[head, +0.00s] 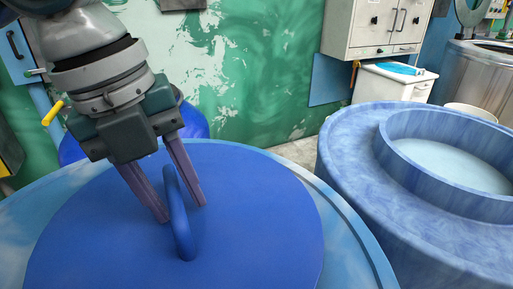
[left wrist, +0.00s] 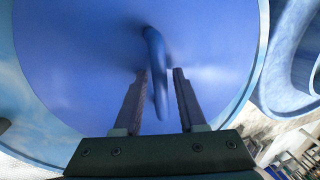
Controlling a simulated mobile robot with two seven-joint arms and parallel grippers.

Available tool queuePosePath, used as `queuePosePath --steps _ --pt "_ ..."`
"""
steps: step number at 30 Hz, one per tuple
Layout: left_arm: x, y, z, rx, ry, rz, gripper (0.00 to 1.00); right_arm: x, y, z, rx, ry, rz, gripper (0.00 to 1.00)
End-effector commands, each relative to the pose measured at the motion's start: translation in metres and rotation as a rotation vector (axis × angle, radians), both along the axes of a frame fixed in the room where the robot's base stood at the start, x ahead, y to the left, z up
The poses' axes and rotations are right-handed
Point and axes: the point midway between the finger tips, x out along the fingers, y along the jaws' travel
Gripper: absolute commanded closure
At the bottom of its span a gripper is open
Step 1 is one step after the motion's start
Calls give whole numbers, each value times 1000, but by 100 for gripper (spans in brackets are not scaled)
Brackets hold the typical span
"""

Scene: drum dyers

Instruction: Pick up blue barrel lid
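The blue barrel lid (head: 255,225) is a dark blue disc lying on a lighter blue barrel (head: 345,240) in the front of the head view. A blue loop handle (head: 181,225) stands up from the lid. My left gripper (head: 184,212) is over the lid with its fingers open, one on each side of the handle. In the left wrist view the handle (left wrist: 158,80) lies between the two fingertips (left wrist: 160,72), with a gap visible on each side. The lid (left wrist: 90,50) fills most of that view. My right gripper is not in view.
A second blue barrel (head: 350,150) with a raised round opening (head: 445,165) stands close on the right. Behind are a green wall (head: 255,60), a wall cabinet (head: 375,25) and a small white cabinet (head: 390,85). Some floor shows between.

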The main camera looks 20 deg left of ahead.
Motion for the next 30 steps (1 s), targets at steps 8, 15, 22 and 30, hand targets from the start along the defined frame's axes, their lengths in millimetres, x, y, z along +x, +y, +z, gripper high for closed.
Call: queuePosePath --steps 8,15,22,30 --pt "0 0 0 0 0 0 92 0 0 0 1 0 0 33" --pt "0 0 0 0 0 0 100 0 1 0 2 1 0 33" --pt "0 0 0 0 0 0 100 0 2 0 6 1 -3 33" --pt "0 0 0 0 0 0 100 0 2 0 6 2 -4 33"
